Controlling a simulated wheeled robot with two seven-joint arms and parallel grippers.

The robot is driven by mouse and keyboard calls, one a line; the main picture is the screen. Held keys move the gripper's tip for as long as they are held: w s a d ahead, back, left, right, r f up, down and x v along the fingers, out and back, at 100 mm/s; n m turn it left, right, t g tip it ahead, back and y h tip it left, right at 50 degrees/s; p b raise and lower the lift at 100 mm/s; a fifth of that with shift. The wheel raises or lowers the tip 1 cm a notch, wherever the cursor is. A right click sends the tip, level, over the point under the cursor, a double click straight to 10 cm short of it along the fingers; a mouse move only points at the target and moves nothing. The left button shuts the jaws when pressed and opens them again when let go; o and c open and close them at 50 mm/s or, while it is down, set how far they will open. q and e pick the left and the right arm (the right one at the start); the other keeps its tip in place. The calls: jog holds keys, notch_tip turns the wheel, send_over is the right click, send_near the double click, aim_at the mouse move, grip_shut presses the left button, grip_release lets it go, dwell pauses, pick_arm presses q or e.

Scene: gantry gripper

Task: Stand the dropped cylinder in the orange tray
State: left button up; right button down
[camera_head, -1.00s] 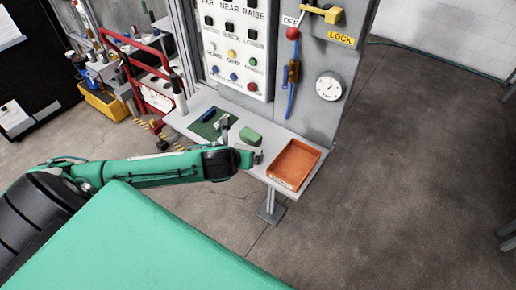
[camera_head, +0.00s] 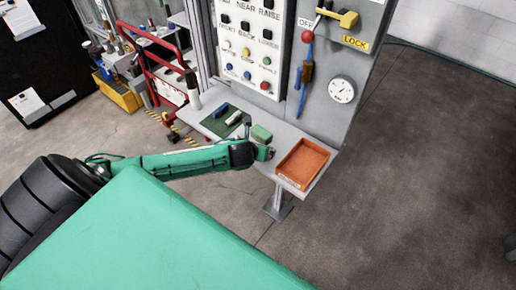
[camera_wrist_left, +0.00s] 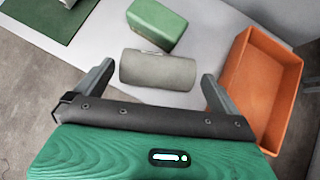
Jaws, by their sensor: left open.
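A grey cylinder (camera_wrist_left: 158,70) lies on its side on the pale shelf in the left wrist view. In the head view I cannot make it out behind my arm. My left gripper (camera_wrist_left: 157,80) is open, with its fingers apart towards the cylinder's two ends; I cannot tell whether they touch it. In the head view my left gripper (camera_head: 268,153) is low over the shelf, left of the tray. The orange tray (camera_head: 302,160) is at the shelf's right end and looks empty; it also shows in the left wrist view (camera_wrist_left: 258,85). My right gripper is not in view.
A green block (camera_head: 261,133) stands just behind the cylinder; it also shows in the left wrist view (camera_wrist_left: 157,24). A green mat (camera_head: 222,120) with small items lies further left. A control panel (camera_head: 247,45) rises behind the shelf (camera_head: 290,136).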

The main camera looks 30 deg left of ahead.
pick_arm(q)
jog(key=shift+p+x, duration=0.45)
jog(key=shift+x, duration=1.5)
jog(key=shift+a+r, duration=0.1)
jog(key=shift+r, duration=0.05)
jog(key=c, duration=1.1)
jog(key=shift+c, duration=0.2)
notch_tip(320, 180, up, 19)
jog(key=b, duration=0.3)
jog(key=s+d+r+m+h, duration=0.1)
jog(key=d, duration=0.6)
jog(key=s+d+r+m+h, duration=0.1)
jog(key=s+d+m, duration=0.1)
jog(key=d, duration=0.6)
jog(key=shift+s+r, duration=0.2)
jog(key=shift+s, duration=0.05)
jog(key=shift+a, duration=0.1)
jog(key=s, duration=0.1)
jog(key=s+r, duration=0.1)
jog(key=s, duration=0.1)
jog(key=s+r, duration=0.1)
jog(key=shift+s, duration=0.4)
